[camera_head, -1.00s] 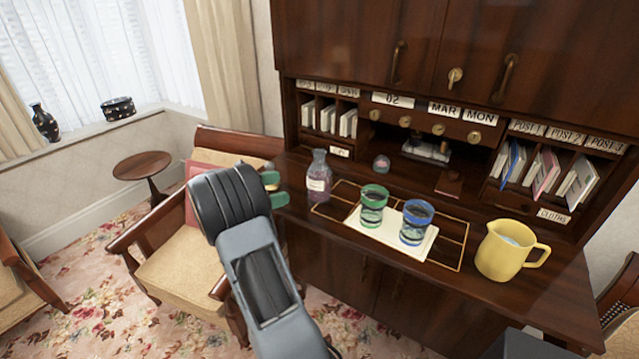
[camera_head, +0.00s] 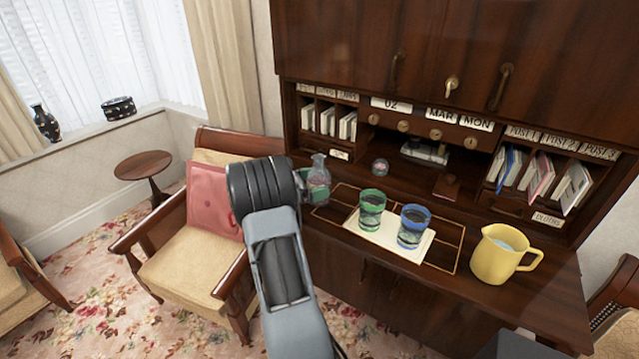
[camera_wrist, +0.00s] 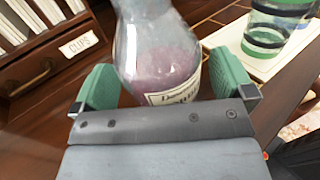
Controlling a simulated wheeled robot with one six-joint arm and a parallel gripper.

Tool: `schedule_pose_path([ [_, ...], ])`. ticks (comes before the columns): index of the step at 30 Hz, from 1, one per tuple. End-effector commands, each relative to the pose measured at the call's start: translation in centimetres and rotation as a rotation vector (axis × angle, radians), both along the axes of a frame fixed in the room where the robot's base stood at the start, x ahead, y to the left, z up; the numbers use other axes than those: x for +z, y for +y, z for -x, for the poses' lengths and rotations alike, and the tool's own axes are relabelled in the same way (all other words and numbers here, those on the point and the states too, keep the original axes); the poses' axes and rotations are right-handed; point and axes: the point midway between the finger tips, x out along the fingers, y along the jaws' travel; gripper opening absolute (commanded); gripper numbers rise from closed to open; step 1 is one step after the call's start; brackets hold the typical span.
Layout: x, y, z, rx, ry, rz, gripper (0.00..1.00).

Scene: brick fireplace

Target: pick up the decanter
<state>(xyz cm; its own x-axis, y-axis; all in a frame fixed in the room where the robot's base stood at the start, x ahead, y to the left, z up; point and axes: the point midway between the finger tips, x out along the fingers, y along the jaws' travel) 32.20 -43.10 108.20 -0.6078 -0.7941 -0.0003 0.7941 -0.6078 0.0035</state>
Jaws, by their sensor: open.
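The decanter (camera_head: 319,180) is a clear glass bottle with purplish liquid and a paper label. It stands upright at the left end of the desk top (camera_head: 345,262). My gripper (camera_head: 308,187) is at the decanter from the left in the head view, its green pads partly hidden by my arm and the glass. In the wrist view the decanter (camera_wrist: 157,55) is between the two green pads of my gripper (camera_wrist: 156,82), one on each side. The jaws are open, with a gap visible at the left pad; contact at the right pad is hard to judge.
A green-banded glass (camera_head: 371,209) and a blue-rimmed glass (camera_head: 413,226) stand on a white mat (camera_head: 386,238) right of the decanter. A yellow jug (camera_head: 497,254) is farther right. Pigeonholes with letters (camera_head: 340,122) rise behind. An armchair (camera_head: 190,262) stands at left.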

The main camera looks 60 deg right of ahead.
Motion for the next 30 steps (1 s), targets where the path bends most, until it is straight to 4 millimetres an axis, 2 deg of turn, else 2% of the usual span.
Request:
schedule_pose_path([
  [9,-0.05,-0.21,0.16,0.0,0.0,0.0,0.98],
  [30,-0.03,-0.19,0.15,0.0,0.0,0.0,0.31],
])
